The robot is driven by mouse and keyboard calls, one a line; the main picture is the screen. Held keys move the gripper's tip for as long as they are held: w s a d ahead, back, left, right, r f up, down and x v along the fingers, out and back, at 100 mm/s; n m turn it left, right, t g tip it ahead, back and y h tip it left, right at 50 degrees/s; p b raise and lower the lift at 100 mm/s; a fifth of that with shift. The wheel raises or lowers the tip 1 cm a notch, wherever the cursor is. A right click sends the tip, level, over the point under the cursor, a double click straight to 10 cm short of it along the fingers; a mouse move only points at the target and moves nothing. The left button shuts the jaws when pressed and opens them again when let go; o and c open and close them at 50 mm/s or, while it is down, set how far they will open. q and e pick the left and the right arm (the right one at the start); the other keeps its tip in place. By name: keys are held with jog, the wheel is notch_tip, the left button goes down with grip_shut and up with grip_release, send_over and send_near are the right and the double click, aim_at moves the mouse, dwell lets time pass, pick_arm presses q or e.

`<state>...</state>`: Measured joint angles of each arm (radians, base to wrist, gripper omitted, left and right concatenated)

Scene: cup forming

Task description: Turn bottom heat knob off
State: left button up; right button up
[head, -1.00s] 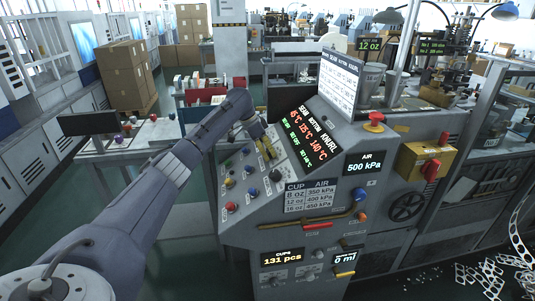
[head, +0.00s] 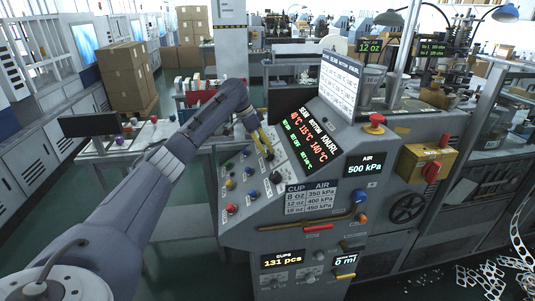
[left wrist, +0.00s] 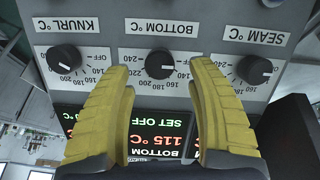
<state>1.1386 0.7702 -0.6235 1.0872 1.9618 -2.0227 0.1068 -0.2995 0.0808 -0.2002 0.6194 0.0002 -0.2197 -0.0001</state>
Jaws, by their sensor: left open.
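The bottom heat knob (left wrist: 159,64) is a round black dial under the label "BOTTOM °C", upside down in the left wrist view. My left gripper (left wrist: 161,72) is open, with one yellow finger on each side of this knob and visible gaps between. In the head view the left gripper (head: 263,143) reaches the sloped control panel (head: 243,197) from the upper left. The display (head: 310,138) shows a red bottom reading of 115 °C; the wrist view shows green "SET OFF" by it. The knob's exact pointer position is hard to read. My right gripper is not visible.
The knurl knob (left wrist: 64,58) and the seam knob (left wrist: 254,70) flank the bottom knob closely. Several coloured buttons and a black knob (head: 275,177) sit lower on the panel. A red emergency button (head: 375,121) stands to the right.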

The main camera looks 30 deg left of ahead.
pick_arm(q)
jog(key=v, duration=0.8)
dwell(0.4)
